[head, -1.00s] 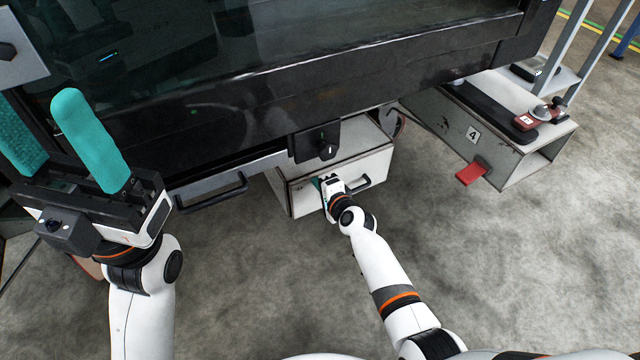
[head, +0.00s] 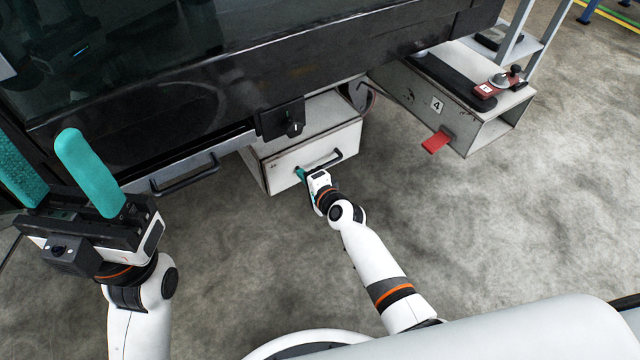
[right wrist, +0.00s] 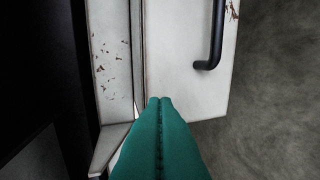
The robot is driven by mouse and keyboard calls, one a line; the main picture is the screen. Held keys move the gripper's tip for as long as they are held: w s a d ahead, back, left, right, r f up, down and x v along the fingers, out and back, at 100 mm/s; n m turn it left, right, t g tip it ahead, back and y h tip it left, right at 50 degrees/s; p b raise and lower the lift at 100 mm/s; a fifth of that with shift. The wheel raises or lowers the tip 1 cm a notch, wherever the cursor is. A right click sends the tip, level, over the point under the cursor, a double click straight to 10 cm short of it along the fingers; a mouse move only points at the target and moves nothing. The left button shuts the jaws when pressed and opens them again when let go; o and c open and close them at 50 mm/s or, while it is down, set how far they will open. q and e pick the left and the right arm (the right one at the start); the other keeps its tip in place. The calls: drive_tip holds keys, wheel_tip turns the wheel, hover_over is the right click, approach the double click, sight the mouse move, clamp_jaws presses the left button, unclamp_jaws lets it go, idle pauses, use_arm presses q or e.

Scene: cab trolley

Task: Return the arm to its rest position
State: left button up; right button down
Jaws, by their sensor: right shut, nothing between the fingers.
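My right gripper (head: 300,174) is shut and empty in the head view, its teal fingertips just in front of the white box (head: 285,173) with a black handle (head: 322,161). In the right wrist view the two teal fingers (right wrist: 160,103) lie together, pointing at the box's pale front, with the handle (right wrist: 216,38) to their upper right. Whether the fingertips touch the box is unclear. My left gripper (head: 42,165) is raised at the left of the head view, its teal fingers wide apart with nothing between them.
The dark glossy cab body (head: 200,110) spans the top, with a second black handle (head: 185,178) low on it. Right of the box are a grey hollow beam (head: 480,120) marked 4 and a red tab (head: 436,142). The concrete floor (head: 500,230) is open at right.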

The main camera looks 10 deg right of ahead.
drive_tip(key=p+v, duration=0.2)
drive_tip(key=v, duration=0.4)
drive_tip(key=shift+s+d+r, duration=0.15)
drive_tip(key=shift+s+r, duration=0.05)
